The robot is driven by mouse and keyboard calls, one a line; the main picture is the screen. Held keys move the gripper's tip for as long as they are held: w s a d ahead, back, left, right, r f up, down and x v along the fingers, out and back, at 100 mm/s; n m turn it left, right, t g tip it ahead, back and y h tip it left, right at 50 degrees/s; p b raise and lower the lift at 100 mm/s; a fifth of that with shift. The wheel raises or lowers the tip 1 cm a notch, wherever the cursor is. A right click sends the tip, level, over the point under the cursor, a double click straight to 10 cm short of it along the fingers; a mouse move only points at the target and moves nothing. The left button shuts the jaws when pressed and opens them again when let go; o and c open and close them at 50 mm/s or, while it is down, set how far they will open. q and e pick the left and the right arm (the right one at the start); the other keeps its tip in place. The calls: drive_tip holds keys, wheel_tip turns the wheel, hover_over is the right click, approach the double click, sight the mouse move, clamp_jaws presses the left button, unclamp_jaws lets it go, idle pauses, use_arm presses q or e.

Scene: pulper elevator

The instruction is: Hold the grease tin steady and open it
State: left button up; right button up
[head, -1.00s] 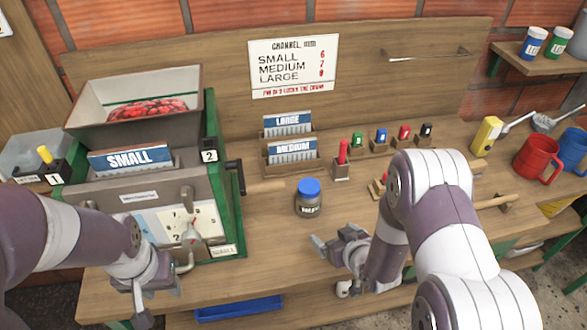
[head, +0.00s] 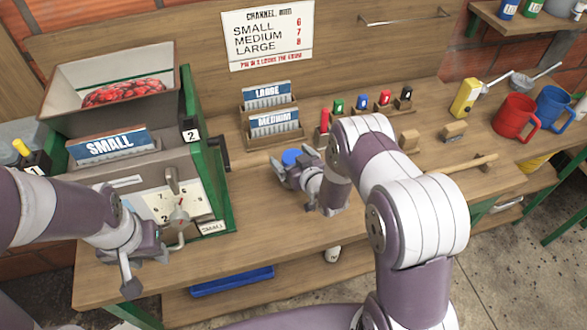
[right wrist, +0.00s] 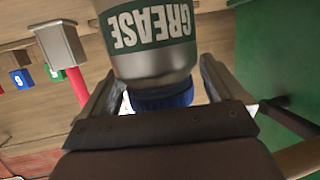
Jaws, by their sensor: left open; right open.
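The grease tin stands on the bench, and in the head view only its blue lid (head: 291,157) shows clearly behind my right gripper (head: 287,174). The right wrist view shows the tin upside down: a grey metal body (right wrist: 155,68) with a green "GREASE" label and the blue lid (right wrist: 162,99). There my right gripper (right wrist: 158,80) is open, with one finger on each side of the tin near the lid. I cannot tell whether either finger touches. My left gripper (head: 145,272) is open and empty, in front of the pulper at the left, away from the tin.
The green and grey pulper (head: 150,190) stands left of the tin, with a crank handle (head: 245,164) reaching toward it. Red (head: 514,116) and blue mugs (head: 553,108) stand far right.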

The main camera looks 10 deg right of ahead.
drive_tip(key=shift+w+a+f, duration=0.15)
drive_tip(key=shift+w+f, duration=0.15)
drive_tip(key=shift+w, duration=0.3)
drive_tip(key=shift+s+r, duration=0.1)
drive_tip(key=shift+s, duration=0.1)
drive_tip(key=c, duration=1.3)
drive_tip(key=shift+w, duration=0.1)
drive_tip(key=r, duration=0.3)
drive_tip(key=r+b, duration=0.1)
drive_tip(key=shift+d+r, duration=0.25)
drive_tip(key=shift+d, duration=0.15)
drive_tip(key=s+d+r, duration=0.2)
drive_tip(key=d, duration=0.1)
drive_tip(key=s+d+r, duration=0.2)
drive_tip(key=d, duration=0.1)
drive_tip(key=s+d+r+b, duration=0.1)
drive_tip(key=s+d+r, duration=0.1)
drive_tip(key=d, duration=0.1)
drive_tip(key=shift+s+r, duration=0.2)
drive_tip(key=shift+r, duration=0.05)
